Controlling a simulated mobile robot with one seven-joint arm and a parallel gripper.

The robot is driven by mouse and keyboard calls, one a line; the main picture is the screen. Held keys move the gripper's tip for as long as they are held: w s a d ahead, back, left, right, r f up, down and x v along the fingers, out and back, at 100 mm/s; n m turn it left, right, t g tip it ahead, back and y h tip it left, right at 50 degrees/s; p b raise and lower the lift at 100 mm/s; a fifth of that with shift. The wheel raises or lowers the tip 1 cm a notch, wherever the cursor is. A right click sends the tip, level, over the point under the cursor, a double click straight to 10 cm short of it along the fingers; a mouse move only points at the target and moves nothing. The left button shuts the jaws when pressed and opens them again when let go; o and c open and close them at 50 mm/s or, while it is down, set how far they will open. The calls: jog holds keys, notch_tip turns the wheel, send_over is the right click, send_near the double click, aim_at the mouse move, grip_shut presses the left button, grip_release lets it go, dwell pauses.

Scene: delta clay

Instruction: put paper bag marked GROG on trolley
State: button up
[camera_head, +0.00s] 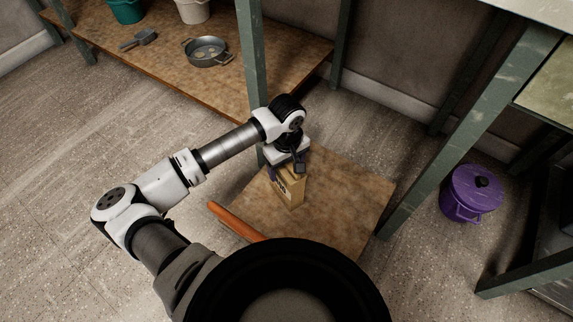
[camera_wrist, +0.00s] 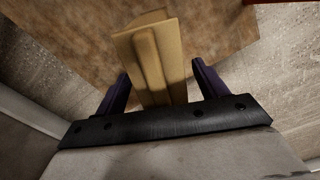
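The tan paper bag (camera_head: 291,191) stands upright on the brown deck of the trolley (camera_head: 345,205), near its back left part; a dark mark shows on its side, too small to read. My gripper (camera_head: 287,170) is directly above the bag, pointing down. In the wrist view the bag (camera_wrist: 160,62) is between the two purple fingers of my gripper (camera_wrist: 160,72). A narrow gap shows between the bag and each finger, so the gripper looks open around it. The trolley deck (camera_wrist: 70,35) shows behind the bag in the wrist view.
The trolley's orange handle bar (camera_head: 235,222) is at its left front. A low shelf (camera_head: 165,65) at the back left holds a pan (camera_head: 206,51), a dustpan-like scoop (camera_head: 139,39) and pots. Green table legs (camera_head: 252,70) stand nearby. A purple lidded pot (camera_head: 470,193) is at right.

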notch_tip(320, 180, up, 12)
jog(key=p, duration=0.4)
jog(key=shift+r, duration=0.1)
dwell(0.4)
